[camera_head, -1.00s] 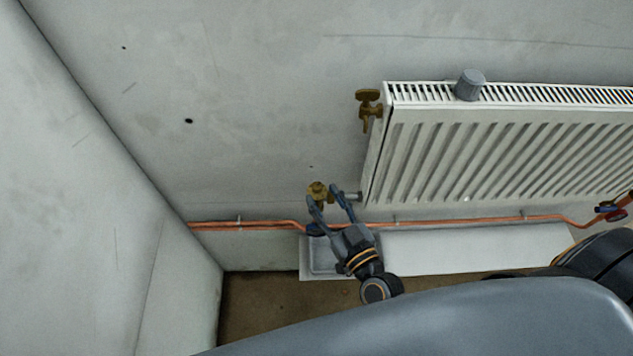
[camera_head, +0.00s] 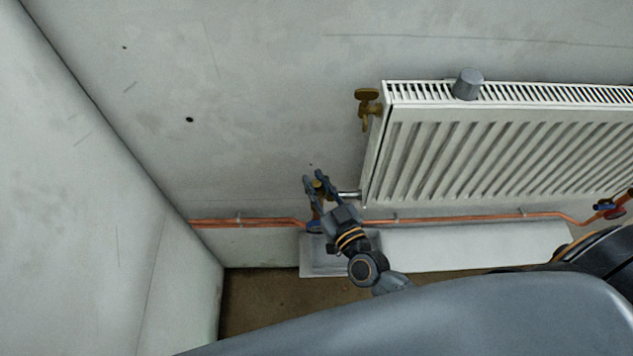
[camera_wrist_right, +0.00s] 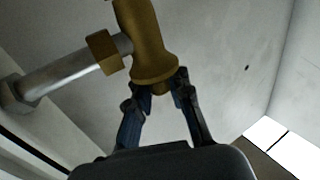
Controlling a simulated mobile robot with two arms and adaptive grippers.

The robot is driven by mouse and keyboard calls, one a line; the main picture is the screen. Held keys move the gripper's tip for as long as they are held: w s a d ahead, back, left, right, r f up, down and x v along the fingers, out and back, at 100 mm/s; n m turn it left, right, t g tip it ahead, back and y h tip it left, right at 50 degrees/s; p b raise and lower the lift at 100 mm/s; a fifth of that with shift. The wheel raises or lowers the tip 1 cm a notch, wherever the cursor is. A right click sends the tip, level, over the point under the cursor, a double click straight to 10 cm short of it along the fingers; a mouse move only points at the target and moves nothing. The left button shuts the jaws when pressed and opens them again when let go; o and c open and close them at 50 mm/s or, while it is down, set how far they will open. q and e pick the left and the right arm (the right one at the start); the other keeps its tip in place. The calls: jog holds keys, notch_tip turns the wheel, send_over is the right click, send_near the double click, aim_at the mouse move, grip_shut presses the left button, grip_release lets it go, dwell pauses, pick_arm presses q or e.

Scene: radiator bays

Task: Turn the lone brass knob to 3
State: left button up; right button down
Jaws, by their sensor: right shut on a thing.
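The brass knob (camera_head: 318,184) sits on the pipe stub at the radiator's lower left corner, largely covered by my fingers in the head view. In the right wrist view, the brass body (camera_wrist_right: 148,45) fills the upper middle, with a brass nut and grey pipe to its left. My right gripper (camera_head: 314,178) reaches up from below with a finger on each side of the brass. No number or mark can be read. My left gripper is not in view.
The white radiator (camera_head: 490,150) stands right of my gripper, with a brass tap (camera_head: 368,100) at its upper left and a grey cylinder (camera_head: 468,84) on top. Copper pipes (camera_head: 450,218) run below, with a blue-handled valve (camera_head: 606,207) at right. Bare wall lies left.

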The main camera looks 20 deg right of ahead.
jog(key=shift+n+g+y+b, duration=0.45)
jog(key=shift+n+y, duration=0.55)
jog(key=shift+y, duration=0.5)
jog(key=c, duration=1.2)
grip_release()
jog(key=shift+s, duration=0.1)
jog(key=v, duration=1.2)
